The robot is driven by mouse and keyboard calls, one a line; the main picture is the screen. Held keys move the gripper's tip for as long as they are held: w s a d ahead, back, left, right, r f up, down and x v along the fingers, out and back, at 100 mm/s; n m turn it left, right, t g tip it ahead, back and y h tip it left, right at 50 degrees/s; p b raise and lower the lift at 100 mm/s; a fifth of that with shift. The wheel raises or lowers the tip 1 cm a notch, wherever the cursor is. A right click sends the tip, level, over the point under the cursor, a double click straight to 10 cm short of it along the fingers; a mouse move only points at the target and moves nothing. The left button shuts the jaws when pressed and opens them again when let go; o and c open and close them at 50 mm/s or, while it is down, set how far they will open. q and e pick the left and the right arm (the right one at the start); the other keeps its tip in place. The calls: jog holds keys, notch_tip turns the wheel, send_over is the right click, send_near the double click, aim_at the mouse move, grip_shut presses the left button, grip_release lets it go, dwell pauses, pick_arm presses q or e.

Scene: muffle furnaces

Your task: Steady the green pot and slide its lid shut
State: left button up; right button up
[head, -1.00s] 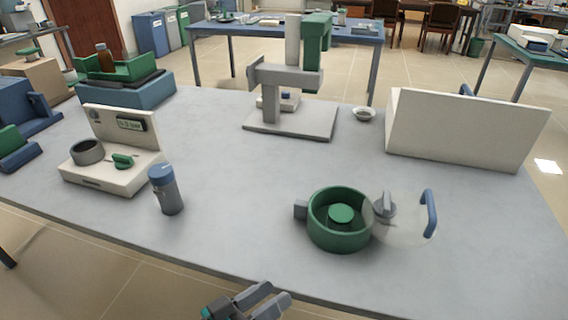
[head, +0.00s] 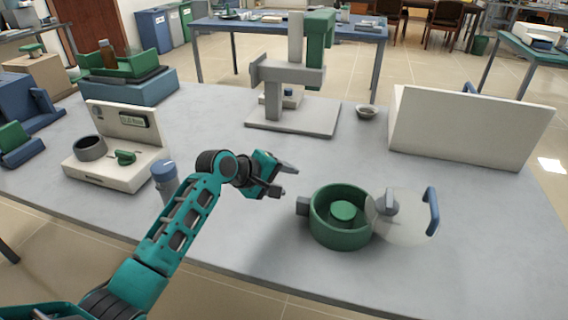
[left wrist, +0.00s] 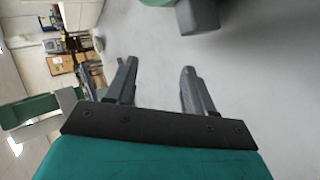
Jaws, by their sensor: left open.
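The green pot (head: 340,239) stands upright and open-topped near the table's front edge, with a green round piece inside. A grey block handle (head: 303,206) sticks out of its left side. The clear round lid (head: 408,228), with a grey knob and blue handle (head: 432,212), lies out to the pot's right, apart from most of the opening. My left gripper (head: 290,183) is open and empty, just left of and above the grey handle. In the left wrist view, the gripper (left wrist: 158,68) points toward the grey handle (left wrist: 198,16). My right gripper is not in view.
A blue-capped bottle (head: 163,172) stands behind my left arm, partly hidden. A white device (head: 120,165) is at the left, a grey stand (head: 290,118) at the back, a white panel (head: 460,130) at the back right. The table between pot and stand is clear.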

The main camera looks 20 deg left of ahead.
aim_at(300, 198)
pick_arm(q)
notch_tip(300, 198, up, 6)
jog(key=s+d+n+g+y, duration=0.1)
jog(key=s+n+g, duration=0.1)
jog(key=n+g, duration=0.6)
jog(key=shift+g, duration=0.4)
jog(key=x, duration=1.2)
jog(key=shift+w+a+f, duration=0.2)
jog(key=shift+a, duration=0.1)
grip_shut()
